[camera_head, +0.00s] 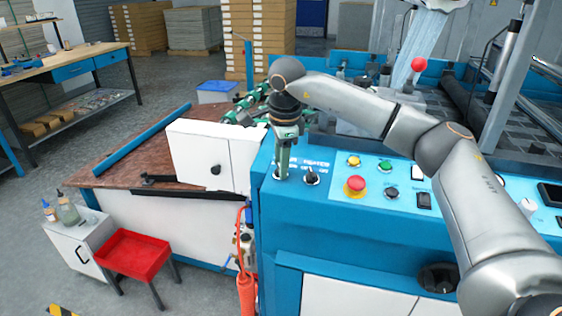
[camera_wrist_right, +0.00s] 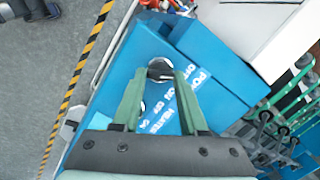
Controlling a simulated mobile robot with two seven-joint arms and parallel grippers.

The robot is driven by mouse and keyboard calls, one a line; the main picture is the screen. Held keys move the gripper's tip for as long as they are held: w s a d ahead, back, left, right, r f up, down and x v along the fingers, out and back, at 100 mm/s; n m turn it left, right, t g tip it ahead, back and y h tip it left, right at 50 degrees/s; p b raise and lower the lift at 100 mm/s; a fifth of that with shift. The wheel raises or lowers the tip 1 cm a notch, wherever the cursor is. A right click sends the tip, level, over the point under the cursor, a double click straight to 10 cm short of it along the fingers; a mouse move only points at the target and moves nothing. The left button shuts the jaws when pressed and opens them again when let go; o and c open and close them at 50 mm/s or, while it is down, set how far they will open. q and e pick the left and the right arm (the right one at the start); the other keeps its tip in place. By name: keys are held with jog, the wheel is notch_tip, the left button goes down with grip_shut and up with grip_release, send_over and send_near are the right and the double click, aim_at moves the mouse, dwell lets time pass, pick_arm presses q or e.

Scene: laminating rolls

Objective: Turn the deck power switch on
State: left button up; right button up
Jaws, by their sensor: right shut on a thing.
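The control panel (camera_head: 330,170) is light blue with printed labels. The power switch (camera_wrist_right: 160,66) is a round dark knob with a metal ring, beside the printed word POWER with OFF and ON. My right gripper (camera_head: 281,175) points down at the panel's left end and hides most of this switch in the head view. In the wrist view its two green fingers (camera_wrist_right: 161,78) close in on the knob from both sides and are shut on it. The knob's pointer is covered, so I cannot tell its setting. My left gripper is not in view.
A black heater switch (camera_head: 311,176) stands close right of my right gripper. A red emergency button (camera_head: 355,186), a yellow button (camera_head: 354,161) and a green button (camera_head: 385,166) sit further right. A white box (camera_head: 205,155) stands left of the panel.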

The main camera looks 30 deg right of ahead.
grip_shut()
jog(key=shift+m, duration=0.6)
jog(key=shift+a+m+p, duration=0.1)
jog(key=shift+m+p, duration=0.35)
jog(key=shift+m, duration=0.75)
jog(key=m, duration=0.2)
jog(key=shift+m+t, duration=0.3)
jog(key=shift+m, duration=0.1)
jog(key=m, duration=0.5)
jog(key=shift+s+a+h, duration=0.1)
jog(key=shift+h, duration=0.3)
jog(key=shift+m, duration=0.4)
jog(key=o, duration=1.1)
grip_release()
jog(key=shift+o, duration=0.2)
